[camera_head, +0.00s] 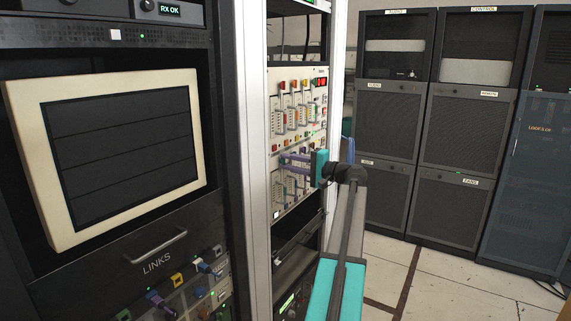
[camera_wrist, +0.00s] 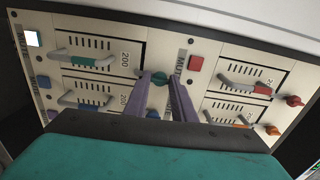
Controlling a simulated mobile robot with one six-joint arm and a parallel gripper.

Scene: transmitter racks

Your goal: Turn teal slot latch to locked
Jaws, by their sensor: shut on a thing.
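The teal slot latch (camera_wrist: 158,79) is a small teal knob on the cream panel, at the right edge of a slot whose handle has a teal grip (camera_wrist: 90,61). My gripper (camera_wrist: 160,82) has its two purple fingers on either side of this knob and is shut on it. Whether the latch stands at locked cannot be told. In the head view my gripper (camera_head: 298,160) reaches left to the panel, and the latch is hidden there behind the fingers.
A red button (camera_wrist: 195,65) sits just right of the fingers. A red knob (camera_wrist: 292,100) and an orange knob (camera_wrist: 272,130) belong to slots farther right. The panel (camera_head: 284,211) stands in a rack behind a white frame post (camera_head: 252,150). Open floor (camera_head: 450,285) lies to the right.

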